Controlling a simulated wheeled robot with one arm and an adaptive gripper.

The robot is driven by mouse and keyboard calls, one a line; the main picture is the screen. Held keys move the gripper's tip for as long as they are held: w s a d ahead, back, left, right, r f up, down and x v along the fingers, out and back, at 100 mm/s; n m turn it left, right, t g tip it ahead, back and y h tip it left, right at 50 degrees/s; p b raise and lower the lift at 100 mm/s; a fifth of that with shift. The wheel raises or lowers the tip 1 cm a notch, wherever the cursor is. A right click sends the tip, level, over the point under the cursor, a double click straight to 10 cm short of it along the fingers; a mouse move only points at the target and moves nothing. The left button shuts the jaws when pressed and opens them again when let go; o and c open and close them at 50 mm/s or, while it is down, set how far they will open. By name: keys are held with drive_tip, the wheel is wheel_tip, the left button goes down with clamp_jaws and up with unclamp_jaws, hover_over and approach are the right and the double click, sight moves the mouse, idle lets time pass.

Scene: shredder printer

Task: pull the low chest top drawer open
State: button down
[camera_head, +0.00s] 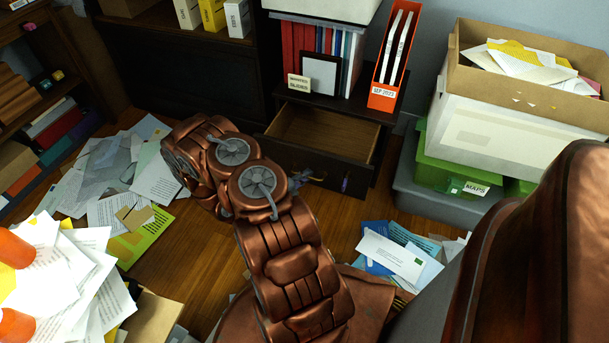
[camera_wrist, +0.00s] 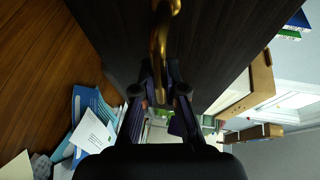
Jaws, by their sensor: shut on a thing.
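The low chest (camera_head: 362,185) is dark wood and stands against the back wall. Its top drawer (camera_head: 312,165) is pulled out, and its bare wooden inside shows from above. In the wrist view the dark drawer front (camera_wrist: 110,35) fills the top, with a curved brass handle (camera_wrist: 164,30) on it. My gripper (camera_wrist: 160,82) is shut on the brass handle, with one finger on each side. In the head view my gripper (camera_head: 300,180) is at the drawer front, partly hidden by my copper-coloured arm.
On the chest stand an orange file box (camera_head: 384,98), books (camera_head: 300,48) and a small frame (camera_head: 321,73). Green storage boxes (camera_head: 440,165) stand close on the right. Papers (camera_head: 392,252) lie on the floor at right, with more papers (camera_head: 105,170) at left.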

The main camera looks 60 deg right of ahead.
drive_tip(key=c, duration=1.2)
unclamp_jaws()
drive_tip(key=shift+w+a, duration=0.1)
drive_tip(key=v, duration=1.1)
drive_tip(key=shift+a, duration=0.4)
drive_tip(key=shift+w+r, duration=0.1)
drive_tip(key=shift+r, duration=0.05)
